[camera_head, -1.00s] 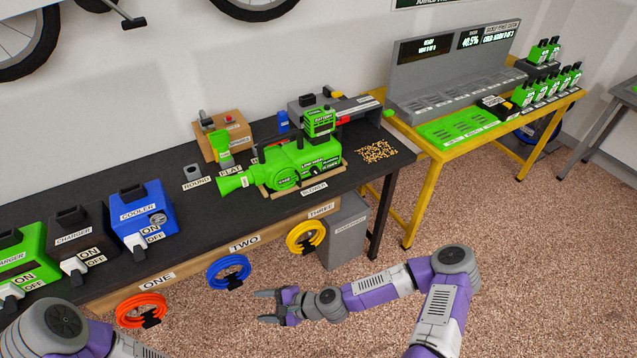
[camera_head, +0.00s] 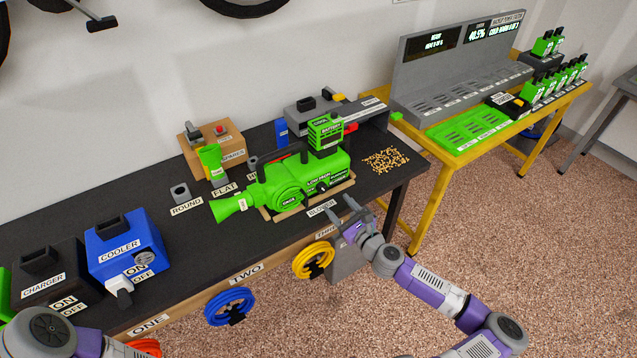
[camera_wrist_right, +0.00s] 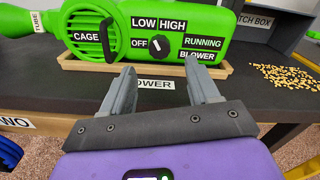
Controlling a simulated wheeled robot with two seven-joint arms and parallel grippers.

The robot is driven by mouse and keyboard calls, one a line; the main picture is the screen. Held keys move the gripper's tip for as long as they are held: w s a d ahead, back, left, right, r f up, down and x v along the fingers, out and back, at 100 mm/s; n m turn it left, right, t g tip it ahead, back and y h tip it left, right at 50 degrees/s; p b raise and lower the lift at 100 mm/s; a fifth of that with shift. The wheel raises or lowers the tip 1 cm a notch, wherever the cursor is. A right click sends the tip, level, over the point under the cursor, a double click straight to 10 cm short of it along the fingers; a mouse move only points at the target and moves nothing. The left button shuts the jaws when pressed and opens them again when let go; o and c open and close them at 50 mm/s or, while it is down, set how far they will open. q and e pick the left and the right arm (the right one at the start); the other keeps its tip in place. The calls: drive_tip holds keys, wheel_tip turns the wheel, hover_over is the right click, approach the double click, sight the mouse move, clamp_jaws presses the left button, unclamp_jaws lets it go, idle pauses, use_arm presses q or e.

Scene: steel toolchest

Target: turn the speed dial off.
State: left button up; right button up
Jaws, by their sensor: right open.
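The green leaf blower (camera_head: 290,183) sits on a wooden base on the black bench; it also shows in the right wrist view (camera_wrist_right: 205,22). Its black speed dial (camera_wrist_right: 159,44) is on the near side, among labels LOW, HIGH, OFF and RUNNING. The dial is small in the head view (camera_head: 321,188). I cannot tell clearly which label it points at. My right gripper (camera_head: 345,207) is open and empty at the bench's front edge, also seen in the wrist view (camera_wrist_right: 164,78). Its fingers point at the blower, with the dial beyond the gap, apart from them. My left gripper is out of view.
A green battery (camera_head: 325,130) stands on top of the blower. Yellow pellets (camera_head: 386,160) lie to its right. A blue cooler (camera_head: 125,247) stands at the left. Yellow (camera_head: 314,260) and blue (camera_head: 230,305) rings hang along the bench front, left of my right forearm.

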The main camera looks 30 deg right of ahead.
sight(324, 190)
drive_tip(key=shift+w+a+b, duration=0.2)
drive_tip(key=shift+w+b, duration=0.05)
drive_tip(key=shift+w, duration=1.5)
drive_tip(key=shift+w+a+b, duration=0.15)
drive_tip(key=shift+w+b, duration=0.05)
drive_tip(key=shift+w, duration=1.5)
drive_tip(key=shift+c, duration=0.2)
drive_tip(key=c, duration=1)
